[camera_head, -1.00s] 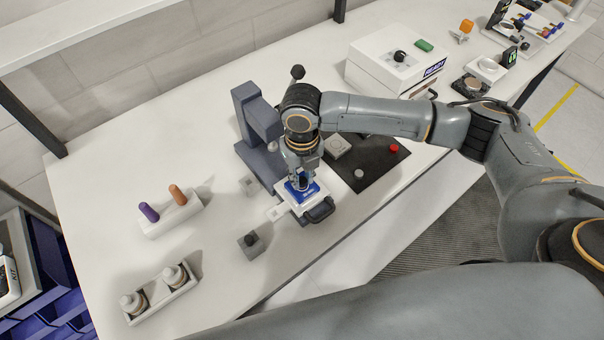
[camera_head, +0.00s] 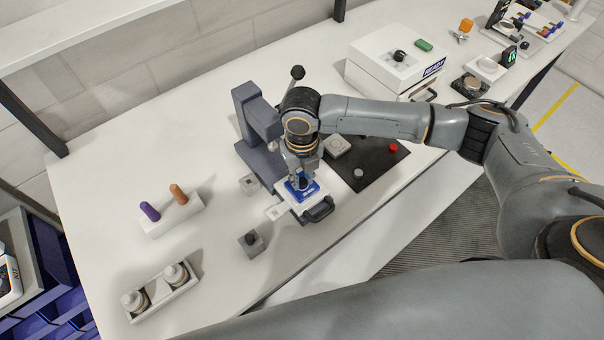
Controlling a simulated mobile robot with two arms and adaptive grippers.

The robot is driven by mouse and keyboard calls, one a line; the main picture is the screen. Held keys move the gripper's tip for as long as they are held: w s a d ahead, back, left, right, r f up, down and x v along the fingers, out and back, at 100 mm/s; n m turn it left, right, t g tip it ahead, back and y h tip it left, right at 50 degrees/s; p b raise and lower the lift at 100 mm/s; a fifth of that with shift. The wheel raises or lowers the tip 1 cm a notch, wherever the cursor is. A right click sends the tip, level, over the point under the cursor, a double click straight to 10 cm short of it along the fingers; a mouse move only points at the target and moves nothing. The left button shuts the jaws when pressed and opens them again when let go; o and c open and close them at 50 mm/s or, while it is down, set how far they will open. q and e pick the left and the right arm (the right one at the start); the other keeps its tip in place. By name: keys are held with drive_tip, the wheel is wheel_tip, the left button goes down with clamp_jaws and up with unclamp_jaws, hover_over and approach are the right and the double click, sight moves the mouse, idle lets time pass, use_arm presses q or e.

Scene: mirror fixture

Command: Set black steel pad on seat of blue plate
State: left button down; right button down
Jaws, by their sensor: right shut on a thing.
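The blue plate (camera_head: 312,190) lies on a white block with a black handle, at the front middle of the table. My right gripper (camera_head: 302,184) points down over the blue plate and is shut. What it holds, likely the black steel pad, is mostly hidden by the fingers; I cannot tell whether it touches the plate. My left gripper is not in view.
A dark grey press (camera_head: 262,140) with a lever stands just behind my right gripper. A black mat (camera_head: 372,165) with several small parts lies to the right. A small grey block (camera_head: 251,244) and a white bottle tray (camera_head: 165,290) stand to the left. The table's front edge is close.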

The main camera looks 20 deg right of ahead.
drive_tip(key=shift+f, duration=0.1)
drive_tip(key=c, duration=1.1)
unclamp_jaws()
